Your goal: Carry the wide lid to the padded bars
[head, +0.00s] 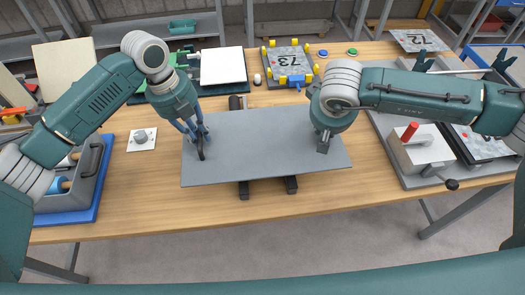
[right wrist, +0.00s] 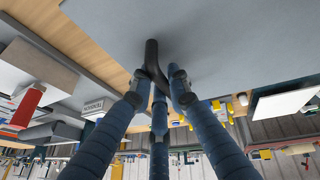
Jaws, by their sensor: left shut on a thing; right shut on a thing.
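The wide lid (head: 260,165) is a flat grey sheet lying about level over the middle of the workbench. My left gripper (head: 200,140) is shut on a dark handle at the lid's left part. My right gripper (head: 323,143) is at the lid's right part; the right wrist view (right wrist: 157,80) shows its fingers closed around a dark handle against the lid's grey face (right wrist: 210,35). Dark padded bars (head: 244,190) stick out from under the lid's front edge, with another end (head: 291,185) to the right. The lid hides their middles. I cannot tell whether it touches them.
A blue tray with a grey box (head: 85,175) is at the left, near a white plate with a knob (head: 142,139). A grey fixture with a red knob (head: 410,132) stands right. The front wood strip is clear.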

